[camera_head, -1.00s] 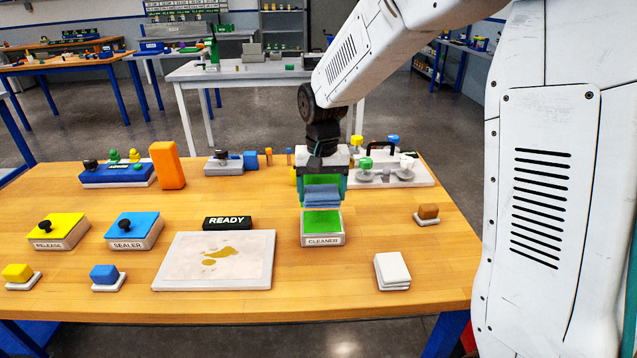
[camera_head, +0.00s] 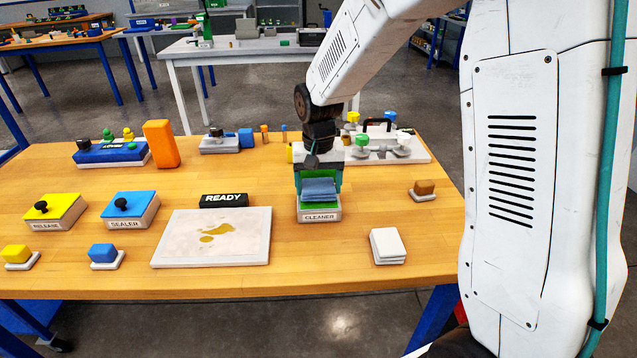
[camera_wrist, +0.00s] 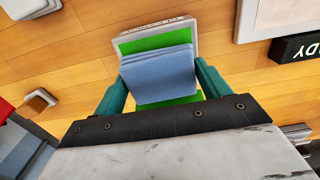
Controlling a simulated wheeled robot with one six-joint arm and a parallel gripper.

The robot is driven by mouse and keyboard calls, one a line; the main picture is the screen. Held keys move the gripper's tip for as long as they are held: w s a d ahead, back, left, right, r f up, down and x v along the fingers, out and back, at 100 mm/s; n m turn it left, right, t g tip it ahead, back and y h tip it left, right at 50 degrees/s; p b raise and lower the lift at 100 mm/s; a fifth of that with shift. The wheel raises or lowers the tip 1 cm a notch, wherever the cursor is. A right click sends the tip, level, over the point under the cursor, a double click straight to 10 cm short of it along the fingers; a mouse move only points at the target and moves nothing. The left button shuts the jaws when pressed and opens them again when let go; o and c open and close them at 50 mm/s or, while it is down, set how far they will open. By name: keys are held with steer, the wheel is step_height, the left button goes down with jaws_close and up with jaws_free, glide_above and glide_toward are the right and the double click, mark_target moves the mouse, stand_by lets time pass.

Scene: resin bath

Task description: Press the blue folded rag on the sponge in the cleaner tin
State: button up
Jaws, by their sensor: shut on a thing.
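The blue folded rag (camera_head: 319,189) is held between the teal fingers of my gripper (camera_head: 319,182). In the wrist view the rag (camera_wrist: 160,75) sits between both fingertips (camera_wrist: 158,82), over the green sponge (camera_wrist: 145,43). The cleaner tin (camera_head: 319,215) is a pale open box labelled CLEANER, with the green sponge (camera_head: 320,206) filling it. The rag is low at the sponge and hides much of it. I cannot tell whether the rag touches the sponge. The tin's rim also shows in the wrist view (camera_wrist: 153,28).
A white panel with yellow-brown stains (camera_head: 212,237) lies left of the tin, with a black READY sign (camera_head: 224,201) behind it. White folded cloths (camera_head: 387,246) lie front right. The sealer box (camera_head: 132,211) and release box (camera_head: 57,212) stand left. Bare wood surrounds the tin's front.

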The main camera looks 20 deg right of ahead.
mark_target(318, 185)
steer(key=shift+f, duration=0.6)
stand_by(1.5)
steer(key=shift+r, duration=3.55)
